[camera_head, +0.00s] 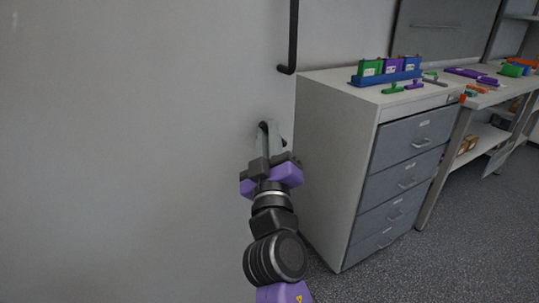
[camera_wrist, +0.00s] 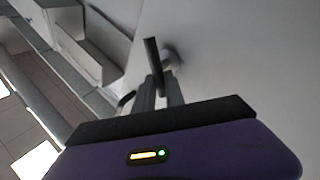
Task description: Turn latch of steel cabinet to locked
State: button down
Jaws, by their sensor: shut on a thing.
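The steel cabinet (camera_head: 130,130) is the large plain light grey face filling the left of the head view; its face also shows at the right of the wrist view (camera_wrist: 255,60). The latch (camera_head: 263,127) is a small dark lever near the cabinet's right edge. In the wrist view the latch (camera_wrist: 152,53) is a dark bar beside a round pale hub on the face. My gripper (camera_head: 269,142) reaches up to it from below. In the wrist view my gripper (camera_wrist: 160,88) has its two grey fingers shut on the latch, whose lower part they hide.
A long dark vertical handle (camera_head: 292,40) is on the cabinet above the latch. A drawer unit (camera_head: 335,160) stands close to the right of my gripper, with a blue rack (camera_head: 385,77) on top. A workbench (camera_head: 485,99) is farther right. Grey floor (camera_head: 465,240) is clear at lower right.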

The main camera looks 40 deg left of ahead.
jog(key=shift+w+f+n+g+y+b, duration=0.1)
jog(key=shift+f+n+g+y+b, duration=0.25)
jog(key=shift+n+g+y+b, duration=1.7)
jog(key=shift+s+f+n+g+y+b, duration=0.1)
jog(key=shift+f+n+g+y+b, duration=0.55)
jog(key=shift+n, duration=2.5)
jog(key=shift+w+n+g+y+b, duration=0.1)
jog(key=shift+n+g+y+b, duration=1.1)
jog(key=shift+n+b, duration=1.15)
jog(key=shift+n, duration=0.45)
jog(key=c, duration=1.4)
grip_release()
jog(key=shift+r+y, duration=0.1)
jog(key=shift+y, duration=0.2)
jog(key=shift+c, duration=0.2)
jog(key=shift+p, duration=0.3)
jog(key=p+v, duration=0.1)
jog(key=v, duration=0.6)
jog(key=shift+d+f+p, duration=0.25)
jog(key=shift+d+p, duration=0.05)
jog(key=shift+p, duration=0.05)
